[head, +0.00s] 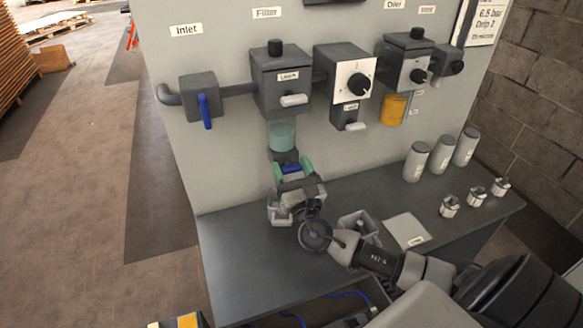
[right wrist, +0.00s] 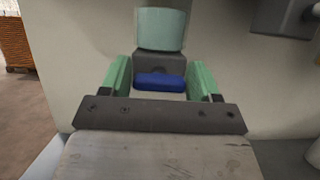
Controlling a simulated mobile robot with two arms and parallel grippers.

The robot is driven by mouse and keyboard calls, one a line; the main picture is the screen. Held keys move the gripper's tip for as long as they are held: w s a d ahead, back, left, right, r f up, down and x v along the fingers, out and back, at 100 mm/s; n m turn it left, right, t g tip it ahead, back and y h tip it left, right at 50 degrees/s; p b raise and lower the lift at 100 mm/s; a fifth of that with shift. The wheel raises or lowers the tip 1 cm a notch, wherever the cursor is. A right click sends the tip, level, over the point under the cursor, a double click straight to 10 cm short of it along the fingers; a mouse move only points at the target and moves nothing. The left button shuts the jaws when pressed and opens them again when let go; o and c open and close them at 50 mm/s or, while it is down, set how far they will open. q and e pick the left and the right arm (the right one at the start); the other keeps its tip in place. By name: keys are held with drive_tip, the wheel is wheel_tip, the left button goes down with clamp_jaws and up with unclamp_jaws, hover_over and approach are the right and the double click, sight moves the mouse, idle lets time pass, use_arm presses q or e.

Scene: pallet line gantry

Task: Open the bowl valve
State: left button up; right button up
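The bowl (head: 282,136) is a teal, see-through cup under the filter housing (head: 280,80) on the grey panel. Below it is a dark block with a blue bar-shaped valve handle (head: 291,169). In the right wrist view the handle (right wrist: 160,82) lies crosswise below the bowl (right wrist: 160,28). My right gripper (head: 292,168) has green fingers, spread wide, one on each side of the handle. In the wrist view the fingers (right wrist: 160,75) look apart from the handle or very close to it; contact cannot be told. My left gripper is not in view.
The inlet valve with a blue lever (head: 205,110) is at left on the panel. A regulator with a black knob (head: 359,85) and a yellow bowl (head: 393,110) are to the right. Grey canisters (head: 441,154) and small fittings (head: 477,197) stand on the dark bench (head: 250,270). The bench's left front is clear.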

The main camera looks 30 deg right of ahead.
drive_tip(key=c, duration=0.6)
drive_tip(key=shift+o, duration=0.3)
